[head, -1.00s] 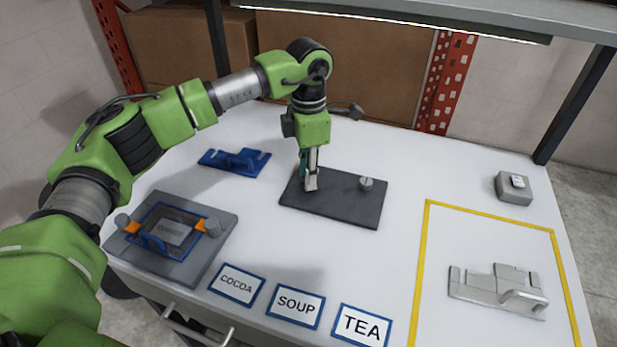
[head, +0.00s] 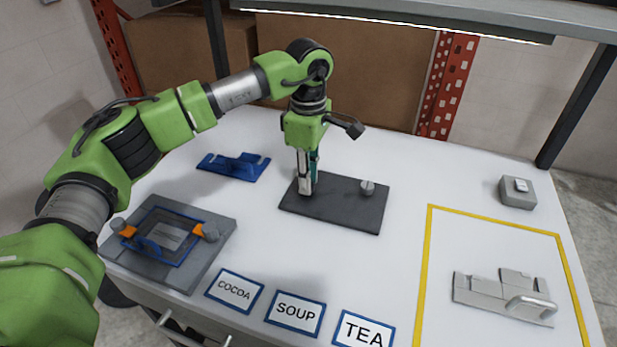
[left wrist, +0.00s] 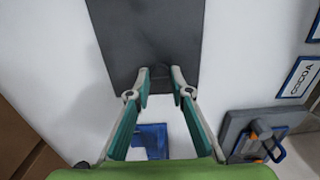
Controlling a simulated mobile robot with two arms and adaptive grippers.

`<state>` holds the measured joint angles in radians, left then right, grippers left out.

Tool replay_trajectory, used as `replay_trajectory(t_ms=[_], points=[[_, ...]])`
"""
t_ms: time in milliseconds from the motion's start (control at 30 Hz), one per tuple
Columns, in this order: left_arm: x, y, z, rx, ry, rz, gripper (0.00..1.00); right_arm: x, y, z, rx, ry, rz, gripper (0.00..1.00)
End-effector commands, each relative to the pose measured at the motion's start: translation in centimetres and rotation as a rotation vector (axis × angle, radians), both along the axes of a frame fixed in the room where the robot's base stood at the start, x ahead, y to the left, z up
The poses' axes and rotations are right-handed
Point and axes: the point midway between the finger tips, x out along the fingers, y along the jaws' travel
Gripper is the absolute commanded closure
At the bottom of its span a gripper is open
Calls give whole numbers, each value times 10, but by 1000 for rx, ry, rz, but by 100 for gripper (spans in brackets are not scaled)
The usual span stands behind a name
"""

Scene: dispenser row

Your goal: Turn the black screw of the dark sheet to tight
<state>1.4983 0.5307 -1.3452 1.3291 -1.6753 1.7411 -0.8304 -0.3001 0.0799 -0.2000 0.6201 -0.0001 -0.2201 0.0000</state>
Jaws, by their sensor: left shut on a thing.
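The dark sheet (head: 340,212) lies flat on the white table; it also fills the top middle of the left wrist view (left wrist: 150,30). My left gripper (head: 306,191) points down at the left end of the sheet, its fingertips low on the surface. In the left wrist view its two fingers (left wrist: 161,80) reach the sheet's near edge with a narrow dark space between the tips. It is shut on the black screw, which is mostly hidden by the fingers and hard to make out against the dark sheet. A light grey screw (head: 367,187) stands toward the sheet's right end. My right gripper is not in view.
A blue bracket (head: 234,166) lies behind left. A grey plate fixture with orange clips (head: 205,262) is at front left. Labels COCOA, SOUP and TEA (head: 364,330) line the front. A yellow outline (head: 490,218) holds a grey bracket (head: 505,297). A grey button box (head: 517,193) stands right.

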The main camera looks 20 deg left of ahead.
Motion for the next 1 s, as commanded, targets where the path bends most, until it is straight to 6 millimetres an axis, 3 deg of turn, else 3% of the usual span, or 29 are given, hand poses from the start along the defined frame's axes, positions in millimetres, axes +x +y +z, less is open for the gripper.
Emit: replay_trajectory(t_ms=[33,433,467,500,833,1000], points=[[4,1,7,-2,-16,1,100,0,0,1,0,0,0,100],[4,1,7,-2,-17,-3,100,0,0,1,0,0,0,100],[4,1,7,-2,-17,-3,72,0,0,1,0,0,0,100],[4,1,7,-2,-16,-3,63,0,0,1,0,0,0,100],[2,0,3,0,-7,-6,63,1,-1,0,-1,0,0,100],[2,0,18,-1,-10,-6,63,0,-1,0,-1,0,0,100]])
